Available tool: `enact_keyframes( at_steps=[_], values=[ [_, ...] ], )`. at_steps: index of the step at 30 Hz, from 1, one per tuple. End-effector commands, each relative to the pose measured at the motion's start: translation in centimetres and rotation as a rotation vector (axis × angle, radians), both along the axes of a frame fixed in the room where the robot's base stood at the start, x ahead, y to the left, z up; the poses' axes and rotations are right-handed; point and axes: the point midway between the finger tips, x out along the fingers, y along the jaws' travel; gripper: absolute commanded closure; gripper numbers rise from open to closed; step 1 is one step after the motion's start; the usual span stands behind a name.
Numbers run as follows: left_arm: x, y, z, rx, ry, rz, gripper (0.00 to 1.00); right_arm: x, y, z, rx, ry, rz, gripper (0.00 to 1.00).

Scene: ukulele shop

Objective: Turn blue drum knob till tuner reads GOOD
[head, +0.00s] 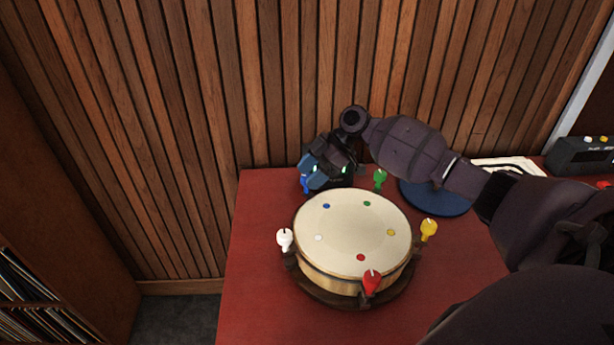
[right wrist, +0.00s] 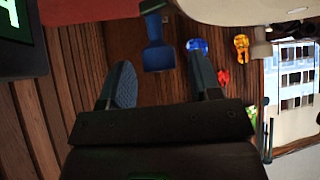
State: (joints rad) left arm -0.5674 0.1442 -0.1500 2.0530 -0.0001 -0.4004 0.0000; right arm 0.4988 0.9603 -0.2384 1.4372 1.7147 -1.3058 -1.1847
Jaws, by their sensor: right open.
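The round drum (head: 352,225) with a cream skin stands on the red table, and several coloured knobs sit around its rim. The blue knob (head: 305,184) is at its back left, partly hidden by my right gripper (head: 310,172). In the right wrist view the blue knob (right wrist: 156,52) lies between the two open fingers of my right gripper (right wrist: 160,66), with a gap showing on each side. A dark screen (right wrist: 22,45) with a partly cut-off green letter is at that view's upper left; its full reading is hidden. My left gripper is not in view.
Green (head: 380,178), yellow (head: 429,229), red (head: 371,281) and white (head: 285,238) knobs surround the drum. A dark blue round mat (head: 435,203) lies under my right arm. A black box (head: 580,156) stands at far right. The table's (head: 255,300) front left is clear.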

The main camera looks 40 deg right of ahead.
Motion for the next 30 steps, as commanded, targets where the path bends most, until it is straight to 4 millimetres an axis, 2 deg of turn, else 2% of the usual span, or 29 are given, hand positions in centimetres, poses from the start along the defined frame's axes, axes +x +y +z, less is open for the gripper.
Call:
enact_keyframes(
  at_steps=[6, 13, 19, 30],
  values=[
    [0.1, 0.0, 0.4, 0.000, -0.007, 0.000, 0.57, -0.8, -2.8, 3.0, -0.003, -0.003, -0.002, 0.43],
    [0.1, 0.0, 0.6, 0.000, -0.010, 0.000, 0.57, -1.5, -5.3, 5.5, -0.003, -0.003, -0.001, 0.43],
    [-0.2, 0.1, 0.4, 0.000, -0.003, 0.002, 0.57, -1.8, -6.2, 6.5, -0.002, -0.002, -0.001, 0.43],
    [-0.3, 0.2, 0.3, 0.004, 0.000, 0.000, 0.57, -1.9, -6.3, 6.6, -0.001, -0.001, 0.000, 0.43]
  ],
)
